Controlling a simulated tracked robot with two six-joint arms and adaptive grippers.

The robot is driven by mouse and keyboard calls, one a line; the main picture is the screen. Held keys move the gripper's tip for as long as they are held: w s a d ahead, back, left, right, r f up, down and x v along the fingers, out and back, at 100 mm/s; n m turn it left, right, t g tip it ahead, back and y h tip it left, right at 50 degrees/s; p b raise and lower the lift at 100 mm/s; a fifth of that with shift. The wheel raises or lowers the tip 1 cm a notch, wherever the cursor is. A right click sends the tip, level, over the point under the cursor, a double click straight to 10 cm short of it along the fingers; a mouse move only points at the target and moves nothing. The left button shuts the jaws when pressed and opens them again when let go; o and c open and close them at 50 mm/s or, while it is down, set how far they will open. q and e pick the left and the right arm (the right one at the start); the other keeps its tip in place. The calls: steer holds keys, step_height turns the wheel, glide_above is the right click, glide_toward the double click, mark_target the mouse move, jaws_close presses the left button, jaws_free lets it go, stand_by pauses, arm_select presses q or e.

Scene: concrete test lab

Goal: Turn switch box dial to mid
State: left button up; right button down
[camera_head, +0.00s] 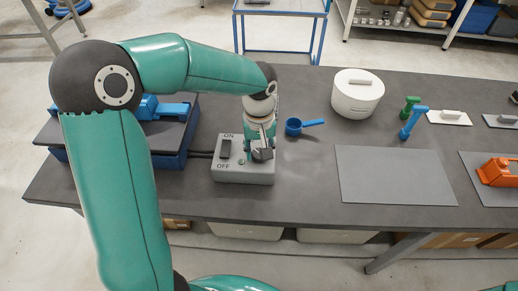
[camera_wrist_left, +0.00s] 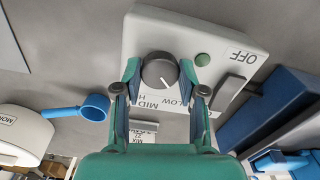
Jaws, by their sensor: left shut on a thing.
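The light grey switch box (camera_head: 243,177) sits near the front of the dark table; it also shows in the left wrist view (camera_wrist_left: 225,45). Its round dark dial (camera_wrist_left: 160,70) has a white pointer mark on its lower right, toward the LOW and MID labels; I cannot tell exactly which one it meets. My left gripper (camera_wrist_left: 160,74) is shut on the dial, one finger on each side. In the head view the gripper (camera_head: 262,152) comes down over the box and hides the dial. The HIGH label is partly hidden by a finger. My right gripper is not in view.
A black ON/OFF rocker (camera_head: 225,149) and a green button (camera_wrist_left: 202,60) share the box. A blue scoop (camera_head: 294,127), a white lidded pot (camera_head: 357,95) and a grey mat (camera_head: 395,175) lie to the right. A blue device (camera_head: 170,160) stands left.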

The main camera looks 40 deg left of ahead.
arm_select(q)
steer(key=shift+c, duration=0.7)
steer(key=shift+m, duration=0.3)
steer(key=m, duration=0.3)
steer(key=shift+b, duration=0.3)
steer(key=m, duration=0.5)
steer(key=o, duration=1.1)
steer(key=shift+o, duration=0.2)
